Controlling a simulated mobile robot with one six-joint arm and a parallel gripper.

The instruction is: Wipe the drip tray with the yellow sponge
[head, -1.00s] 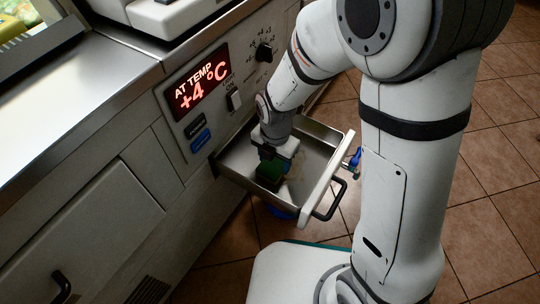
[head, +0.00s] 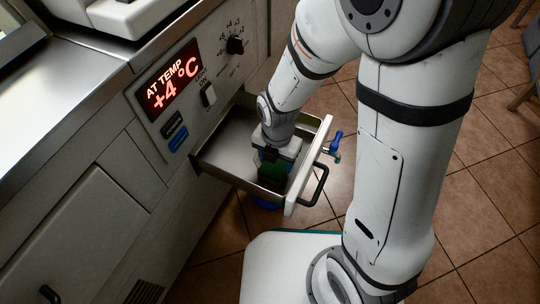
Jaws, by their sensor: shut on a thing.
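The drip tray (head: 226,150) is a metal drawer pulled out from the cabinet front, with a white front panel and a black handle (head: 315,186). My gripper (head: 270,160) points down into the tray near its front panel. It is shut on the sponge (head: 271,172), of which I see only a dark green face; no yellow shows. The sponge is low in the tray, but I cannot tell if it touches the floor. The tray's left and back floor is bare grey metal. My gripper and arm hide part of the tray's right side.
A blue-handled tap (head: 336,140) sticks out beside the tray's front panel. A blue object (head: 266,203) shows under the tray. The cabinet's lit display (head: 174,82) reads AT TEMP +4 °C. Tiled floor (head: 488,190) is open to the right.

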